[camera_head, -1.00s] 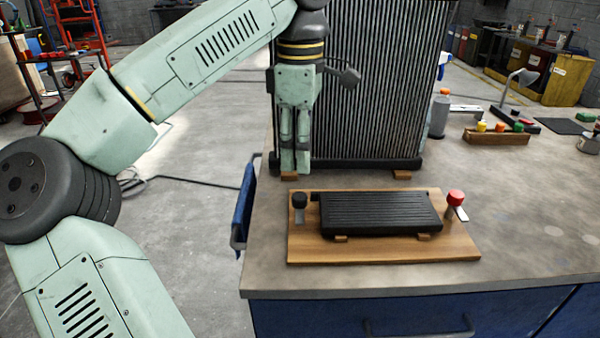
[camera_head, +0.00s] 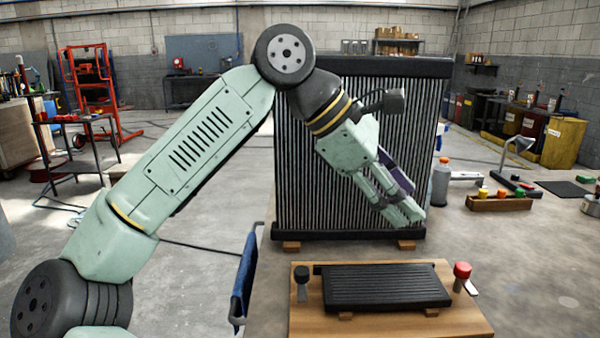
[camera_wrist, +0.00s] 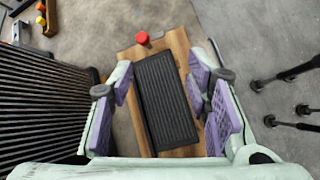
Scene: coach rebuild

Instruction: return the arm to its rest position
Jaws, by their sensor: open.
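My gripper (camera_head: 400,207) is raised in front of the large finned radiator (camera_head: 300,170), its fingers angled down to the right. In the wrist view the gripper (camera_wrist: 160,85) has its two purple-padded fingers spread wide, with nothing held between them. Below and between the fingers is a black ribbed block (camera_wrist: 165,105) on a wooden board. In the head view the black block (camera_head: 385,287) lies on the wooden board (camera_head: 390,325), apart from the gripper. My arm is bent, with its elbow high at the upper middle.
A black knob (camera_head: 302,274) and a red knob (camera_head: 462,270) stand at either end of the block. A grey bottle (camera_head: 440,185) and a wooden tray (camera_head: 500,203) with coloured caps stand to the right. A blue cloth (camera_head: 244,280) hangs at the bench's left edge.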

